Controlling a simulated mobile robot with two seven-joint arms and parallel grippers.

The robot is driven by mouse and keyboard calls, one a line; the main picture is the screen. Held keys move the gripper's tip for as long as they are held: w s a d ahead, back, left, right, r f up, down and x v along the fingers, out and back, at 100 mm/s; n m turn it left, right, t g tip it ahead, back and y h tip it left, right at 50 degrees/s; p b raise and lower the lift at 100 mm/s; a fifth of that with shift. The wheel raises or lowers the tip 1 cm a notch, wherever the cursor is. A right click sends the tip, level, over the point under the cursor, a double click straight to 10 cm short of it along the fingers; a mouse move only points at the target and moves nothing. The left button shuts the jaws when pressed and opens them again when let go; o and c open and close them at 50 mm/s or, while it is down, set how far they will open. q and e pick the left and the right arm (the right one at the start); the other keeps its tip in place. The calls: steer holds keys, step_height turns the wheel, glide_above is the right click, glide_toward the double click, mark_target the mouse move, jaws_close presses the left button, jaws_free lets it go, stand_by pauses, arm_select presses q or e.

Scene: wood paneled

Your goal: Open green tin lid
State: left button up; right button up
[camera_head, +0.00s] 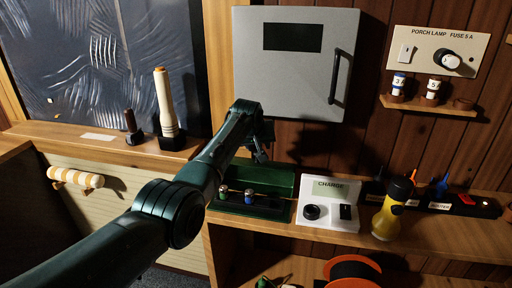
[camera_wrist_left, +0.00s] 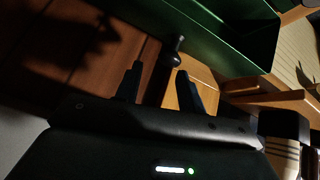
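The green tin (camera_head: 250,210) sits on the wooden shelf, left of the white charger. A green panel (camera_head: 275,180), apparently its lid, stands raised along the back, and small cylinders show in front of it. My arm partly covers the tin's left side. My left gripper (camera_head: 262,153) is above and behind the tin. In the left wrist view its two fingers (camera_wrist_left: 158,88) are apart with nothing gripped. A dark round knob on a stem (camera_wrist_left: 178,48) shows just beyond the fingertips; I cannot tell whether it touches. Green tin walls (camera_wrist_left: 225,45) fill the upper right there. My right gripper is not in view.
A white charger (camera_head: 328,205) and a yellow flashlight (camera_head: 388,216) stand right of the tin. A grey wall cabinet (camera_head: 290,75) with a black handle hangs above. A candle-like item (camera_head: 165,105) stands on the left ledge. An orange reel (camera_head: 352,272) lies below.

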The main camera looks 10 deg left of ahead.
arm_select(q)
steer(key=shift+o, duration=1.2)
steer(key=shift+d+f, duration=0.1)
steer(key=shift+d, duration=0.05)
steer(key=shift+a, duration=0.2)
steer(key=shift+s, duration=0.1)
steer(key=v, duration=1.3)
steer(key=shift+b, duration=0.45)
steer(key=shift+d, duration=0.1)
